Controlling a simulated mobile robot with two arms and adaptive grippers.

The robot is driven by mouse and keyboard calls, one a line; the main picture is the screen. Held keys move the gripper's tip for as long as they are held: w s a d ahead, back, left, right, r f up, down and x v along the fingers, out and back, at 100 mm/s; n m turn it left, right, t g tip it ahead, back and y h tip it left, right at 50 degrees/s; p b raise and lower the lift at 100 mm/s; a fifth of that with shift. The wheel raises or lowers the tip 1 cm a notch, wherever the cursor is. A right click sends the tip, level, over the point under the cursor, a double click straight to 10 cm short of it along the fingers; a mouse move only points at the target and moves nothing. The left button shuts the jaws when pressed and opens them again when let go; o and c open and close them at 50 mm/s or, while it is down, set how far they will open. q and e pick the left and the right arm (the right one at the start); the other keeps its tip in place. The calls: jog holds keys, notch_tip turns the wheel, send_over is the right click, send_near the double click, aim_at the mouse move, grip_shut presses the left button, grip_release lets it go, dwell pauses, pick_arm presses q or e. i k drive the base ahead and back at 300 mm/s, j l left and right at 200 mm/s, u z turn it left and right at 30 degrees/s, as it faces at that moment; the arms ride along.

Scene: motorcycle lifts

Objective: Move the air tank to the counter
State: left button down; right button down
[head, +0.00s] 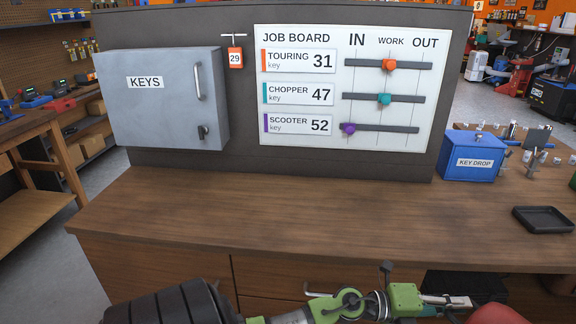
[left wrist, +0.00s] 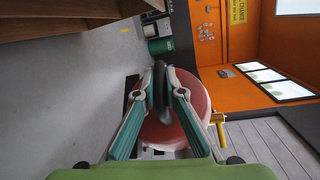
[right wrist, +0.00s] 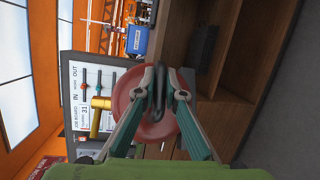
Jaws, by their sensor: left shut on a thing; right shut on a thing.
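The air tank (head: 498,315) is red, and only its top shows at the bottom right edge of the head view, in front of the counter (head: 300,215). It also shows in the left wrist view (left wrist: 198,108) and the right wrist view (right wrist: 127,96), with a brass fitting on one side. My left gripper (head: 462,302) is shut on the tank's dark handle, seen between its fingers in the left wrist view (left wrist: 160,85). My right gripper (right wrist: 160,85) is shut on the dark handle too. The tank's lower part is hidden in the head view.
The counter's middle is bare wood. A grey key cabinet (head: 160,110) and a job board (head: 300,135) stand along its back. A blue key drop box (head: 470,165) and a black tray (head: 545,219) sit at the right. A wooden workbench (head: 35,150) stands at far left.

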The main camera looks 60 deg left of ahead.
aim_at(300, 211)
jog(key=u, duration=1.05)
